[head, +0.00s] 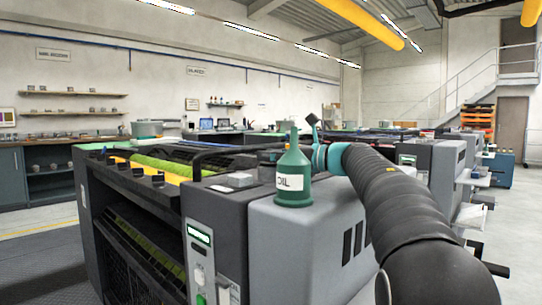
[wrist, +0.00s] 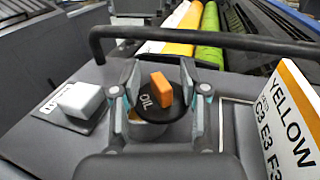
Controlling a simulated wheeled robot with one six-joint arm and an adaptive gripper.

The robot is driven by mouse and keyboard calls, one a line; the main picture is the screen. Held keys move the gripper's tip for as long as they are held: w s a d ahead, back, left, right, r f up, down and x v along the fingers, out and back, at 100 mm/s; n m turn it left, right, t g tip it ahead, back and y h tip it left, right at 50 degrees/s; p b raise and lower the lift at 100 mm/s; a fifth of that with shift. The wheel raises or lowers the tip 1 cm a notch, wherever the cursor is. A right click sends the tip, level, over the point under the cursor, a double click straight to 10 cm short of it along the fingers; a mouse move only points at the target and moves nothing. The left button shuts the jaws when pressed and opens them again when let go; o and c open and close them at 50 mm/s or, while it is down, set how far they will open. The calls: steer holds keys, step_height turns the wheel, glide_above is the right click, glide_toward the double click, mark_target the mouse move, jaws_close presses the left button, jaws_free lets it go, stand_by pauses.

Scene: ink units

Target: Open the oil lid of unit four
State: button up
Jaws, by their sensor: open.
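In the wrist view, the oil lid (wrist: 153,103) is a round black disc marked OIL, with an orange grip block (wrist: 158,84) standing across it. It sits over a pale round neck on the dark top of the unit and looks shut. My gripper (wrist: 160,88) is open, with one finger on each side of the lid. I cannot tell whether the fingers touch it. In the head view, my arm reaches over the grey unit (head: 300,235). The lid and fingertips are hidden there behind the green oil can.
The green oil can (head: 293,170) stands on the grey housing beside my arm. In the wrist view, a white block (wrist: 82,98) on a plate is left of the lid. A sign reading YELLOW (wrist: 285,120) stands close on the right. A black rail (wrist: 200,38) runs behind.

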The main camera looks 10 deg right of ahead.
jaws_close()
steer(key=shift+r, duration=0.15)
stand_by(0.4)
steer(key=shift+w+d, duration=0.1)
steer(key=shift+w, duration=0.05)
steer(key=shift+w+n+g+y+p, duration=0.1)
steer(key=shift+n+g+y+p, duration=0.35)
steer(key=shift+n+g+y, duration=0.35)
steer(key=shift+o, duration=0.9)
jaws_free()
steer(key=v, duration=1.2)
steer(key=shift+r, duration=0.1)
